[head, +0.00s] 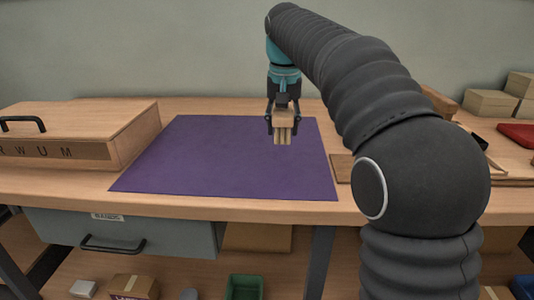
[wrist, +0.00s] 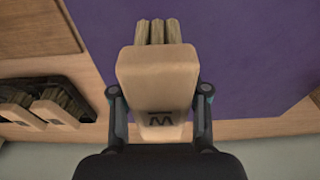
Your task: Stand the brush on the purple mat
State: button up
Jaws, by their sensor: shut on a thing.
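The brush is a pale wooden block with light tan bristle tufts on its lower end (head: 283,136). My gripper (head: 283,122) is shut on the brush block, one finger on each side. In the wrist view the block (wrist: 150,70) shows a dark letter mark, and the tufts (wrist: 158,32) point away from my gripper. The brush looks upright, bristles down, over the back right part of the purple mat (head: 210,165). I cannot tell whether the bristle ends touch the mat. The mat lies flat and bare on the bench; it also fills much of the wrist view (wrist: 250,60).
A lettered wooden box (head: 110,125) with a black handle stands left of the mat. A dark tray (wrist: 85,112) with more brushes, and a wooden board (wrist: 35,25), lie beside the mat. Wooden blocks (head: 490,103) and a red item (head: 518,133) are at the right. My arm hides some bench.

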aim_at(268, 164)
jog(key=s+a+f, duration=0.2)
jog(key=a, duration=0.1)
jog(key=shift+s+a+f+b, duration=0.1)
jog(key=shift+s+f+b, duration=0.15)
jog(key=shift+b, duration=0.05)
jog(key=shift+f+b, duration=0.35)
jog(key=shift+f, duration=1.6)
jog(key=shift+f, duration=0.15)
jog(key=o, duration=1.1)
notch_tip(268, 164, up, 12)
jog(key=s+p, duration=0.1)
jog(key=s, duration=0.1)
jog(key=shift+p, duration=0.4)
